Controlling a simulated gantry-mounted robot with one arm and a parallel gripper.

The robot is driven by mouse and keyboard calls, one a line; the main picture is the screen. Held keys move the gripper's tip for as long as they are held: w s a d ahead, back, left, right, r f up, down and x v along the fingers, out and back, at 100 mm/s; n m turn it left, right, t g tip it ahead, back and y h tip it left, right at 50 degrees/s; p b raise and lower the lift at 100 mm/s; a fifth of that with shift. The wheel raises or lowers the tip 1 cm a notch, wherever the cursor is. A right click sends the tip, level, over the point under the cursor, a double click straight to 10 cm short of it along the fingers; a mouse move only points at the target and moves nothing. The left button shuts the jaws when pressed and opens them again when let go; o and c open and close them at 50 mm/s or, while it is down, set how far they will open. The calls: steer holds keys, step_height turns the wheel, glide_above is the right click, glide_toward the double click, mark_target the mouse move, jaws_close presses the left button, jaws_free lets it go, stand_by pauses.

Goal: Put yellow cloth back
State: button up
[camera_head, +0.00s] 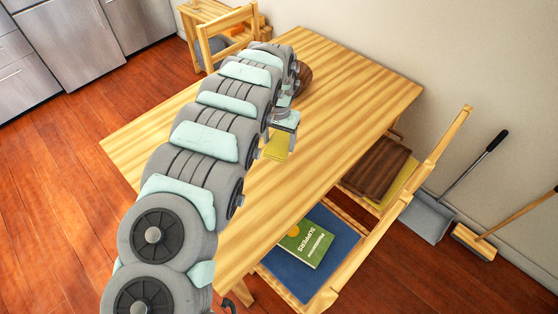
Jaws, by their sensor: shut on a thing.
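The yellow cloth (276,147) is partly visible just below my gripper (278,131), over the wooden table. My gripper is shut on the yellow cloth; the fingertips are mostly hidden behind my arm and wrist. The cloth looks flat, and its left part is hidden by my arm. I cannot tell whether it touches the table top. A second yellow item (402,188) shows under a dark brown wooden board (378,166) on the far chair at the right; I cannot tell if it is cloth.
The wooden table (340,85) is mostly bare, with a brown round object (304,78) partly behind my arm. A green book (305,245) lies on the blue seat (331,266) of the near chair. A dustpan (427,217) and a brush (474,242) stand by the wall.

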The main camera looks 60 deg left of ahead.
step_height(320, 180, down, 6)
steer(key=shift+w+f+p, duration=0.1)
steer(key=shift+f+p, duration=0.05)
steer(key=shift+p, duration=0.15)
step_height(320, 180, down, 4)
steer(key=shift+d+r, duration=0.1)
steer(key=shift+r, duration=0.15)
steer(key=shift+f, duration=0.2)
steer(key=shift+f, duration=0.1)
steer(key=o, duration=1.2)
step_height(320, 180, up, 12)
steer(key=shift+r+b, duration=0.1)
steer(key=shift+b, duration=0.35)
